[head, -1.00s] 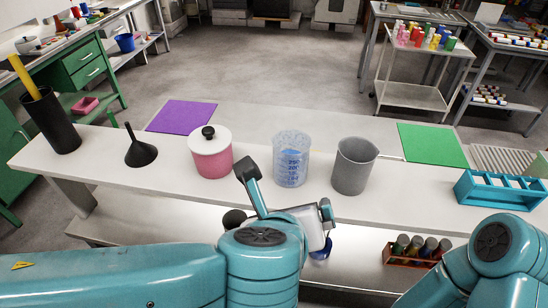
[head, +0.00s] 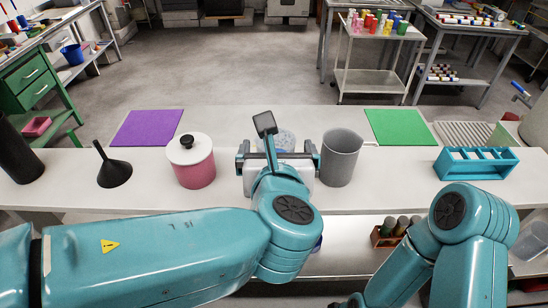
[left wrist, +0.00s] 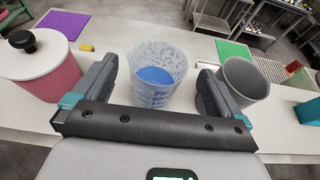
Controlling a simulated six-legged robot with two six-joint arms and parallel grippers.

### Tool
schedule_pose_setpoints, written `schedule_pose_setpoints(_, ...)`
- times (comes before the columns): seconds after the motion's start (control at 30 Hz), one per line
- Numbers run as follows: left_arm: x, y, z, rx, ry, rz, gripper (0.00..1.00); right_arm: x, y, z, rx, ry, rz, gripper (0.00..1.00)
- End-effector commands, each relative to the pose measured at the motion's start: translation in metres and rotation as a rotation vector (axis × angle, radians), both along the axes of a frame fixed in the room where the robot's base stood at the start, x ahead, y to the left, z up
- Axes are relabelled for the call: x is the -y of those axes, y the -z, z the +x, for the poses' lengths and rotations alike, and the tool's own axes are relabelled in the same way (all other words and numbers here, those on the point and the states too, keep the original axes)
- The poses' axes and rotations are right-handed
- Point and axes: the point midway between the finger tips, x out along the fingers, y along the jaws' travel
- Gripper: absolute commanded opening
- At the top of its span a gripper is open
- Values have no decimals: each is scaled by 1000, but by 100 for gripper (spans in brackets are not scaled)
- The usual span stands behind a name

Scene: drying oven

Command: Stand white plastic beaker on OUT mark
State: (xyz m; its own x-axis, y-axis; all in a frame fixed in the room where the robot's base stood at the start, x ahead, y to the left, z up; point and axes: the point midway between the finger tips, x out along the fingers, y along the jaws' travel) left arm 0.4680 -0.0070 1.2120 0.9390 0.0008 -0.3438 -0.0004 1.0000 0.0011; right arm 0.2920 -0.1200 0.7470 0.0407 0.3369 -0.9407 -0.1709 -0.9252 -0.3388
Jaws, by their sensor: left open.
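The white plastic beaker (head: 284,139), translucent with blue graduations, stands upright on the white bench. In the head view my left arm and gripper hide most of it. In the left wrist view the beaker (left wrist: 158,72) shows blue inside. My left gripper (head: 278,152) is open, its fingers to either side of the beaker with visible gaps, as the left wrist view also shows (left wrist: 156,84). My right gripper is out of view.
A pink pot with white lid (head: 190,165) stands left of the beaker, and a grey cup (head: 341,158) close on its right, near my finger. A black funnel (head: 113,172) is further left. A teal rack (head: 476,165) stands at right.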

Motion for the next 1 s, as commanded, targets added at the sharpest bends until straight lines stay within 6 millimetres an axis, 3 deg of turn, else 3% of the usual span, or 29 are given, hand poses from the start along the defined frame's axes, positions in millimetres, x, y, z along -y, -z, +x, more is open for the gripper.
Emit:
schedule_pose_setpoints(0.5, -5, 25, 56, -1, -1, -1, 100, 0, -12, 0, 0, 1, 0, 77)
schedule_pose_setpoints(0.73, -5, 26, 57, 0, 1, -1, 100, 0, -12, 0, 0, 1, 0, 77)
schedule_pose_setpoints(0.77, -5, 26, 57, 0, 1, -1, 97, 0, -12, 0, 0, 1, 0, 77)
schedule_pose_setpoints(0.93, -5, 26, 57, -1, 1, -1, 41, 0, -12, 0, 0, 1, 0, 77)
schedule_pose_setpoints(1.0, -5, 26, 57, 0, 1, -1, 34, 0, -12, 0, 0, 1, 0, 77)
